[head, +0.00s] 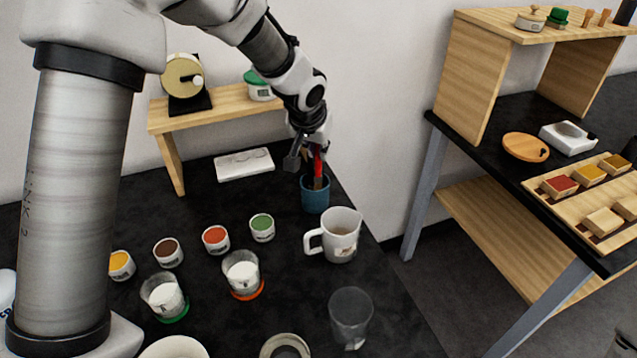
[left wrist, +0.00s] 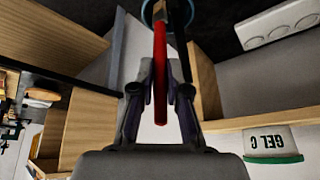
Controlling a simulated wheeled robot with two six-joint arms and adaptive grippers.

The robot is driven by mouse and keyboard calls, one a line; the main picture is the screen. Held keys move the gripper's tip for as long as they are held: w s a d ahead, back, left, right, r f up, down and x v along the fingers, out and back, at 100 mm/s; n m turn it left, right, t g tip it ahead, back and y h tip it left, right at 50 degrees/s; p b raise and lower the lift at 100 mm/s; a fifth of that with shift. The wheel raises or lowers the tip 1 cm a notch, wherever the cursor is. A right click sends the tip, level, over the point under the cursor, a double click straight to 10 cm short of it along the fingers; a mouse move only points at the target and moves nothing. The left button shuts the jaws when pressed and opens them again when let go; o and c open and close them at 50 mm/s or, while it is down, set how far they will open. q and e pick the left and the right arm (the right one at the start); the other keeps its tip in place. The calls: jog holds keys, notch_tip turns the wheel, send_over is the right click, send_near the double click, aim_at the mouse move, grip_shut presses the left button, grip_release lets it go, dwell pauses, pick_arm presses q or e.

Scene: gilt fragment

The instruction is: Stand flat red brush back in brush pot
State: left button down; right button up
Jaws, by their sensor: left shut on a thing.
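The flat red brush (head: 318,166) is upright between the fingers of my left gripper (head: 307,156), which is shut on it. Its red handle also shows in the left wrist view (left wrist: 160,70), running from the fingers toward the pot's mouth. The blue brush pot (head: 315,198) stands on the black table directly below the gripper. The brush's lower end meets the pot's opening; how deep it reaches is hidden. Another dark handle (left wrist: 179,22) shows beside the red one at the pot in the left wrist view. My right gripper is not in view.
A white mug (head: 341,236) stands in front of the pot, and a clear glass (head: 351,315) nearer. A white slab (head: 244,164) lies to the left of the pot. Several paint cups, such as the green one (head: 262,227), stand further left. A wooden shelf (head: 220,107) is behind.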

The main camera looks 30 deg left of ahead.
aim_at(316, 167)
pick_arm(q)
jog(key=f, duration=0.2)
jog(key=f+b, duration=0.1)
jog(key=f, duration=0.1)
jog(key=shift+s+a+f, duration=0.2)
jog(key=shift+f, duration=0.45)
jog(key=shift+w+d, duration=0.1)
jog(key=shift+w, duration=0.05)
jog(key=shift+f+b, duration=0.15)
jog(key=shift+b, duration=0.15)
jog(key=c, duration=1.2)
grip_release()
jog(key=shift+o, duration=0.2)
jog(key=shift+r+p, duration=0.35)
jog(key=shift+r, duration=0.1)
jog(key=v, duration=1.1)
jog(key=shift+s+r+p, duration=0.2)
jog(key=shift+s+p, duration=0.05)
jog(key=shift+p, duration=0.05)
